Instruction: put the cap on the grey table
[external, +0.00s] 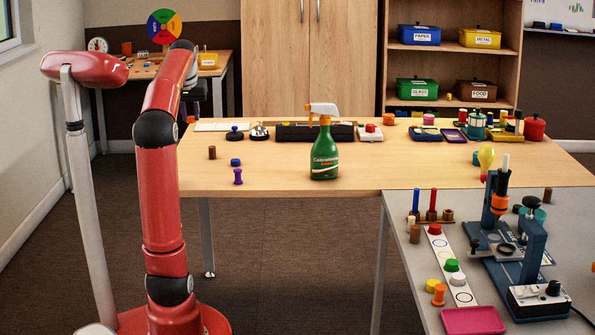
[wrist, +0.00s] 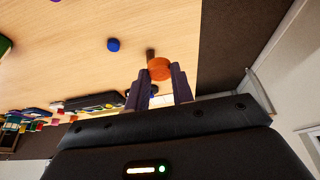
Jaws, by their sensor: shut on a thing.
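An orange cap (wrist: 159,68) is held between the two dark fingers of my gripper (wrist: 160,78), which is shut on it, in the wrist view. A small orange patch (external: 190,119), probably the same cap, shows beside my arm in the external view, at the left of the wooden table. The grey table (external: 574,240) is at the lower right of the external view, well away from the held cap. It is not visible in the wrist view.
The wooden table (external: 275,172) carries a green spray bottle (external: 324,155), a blue cap (external: 235,162), a brown peg (external: 212,153) and a purple spool (external: 238,176). The grey table holds a strip with coloured caps, a pink tray (external: 472,320) and a blue machine (external: 515,245).

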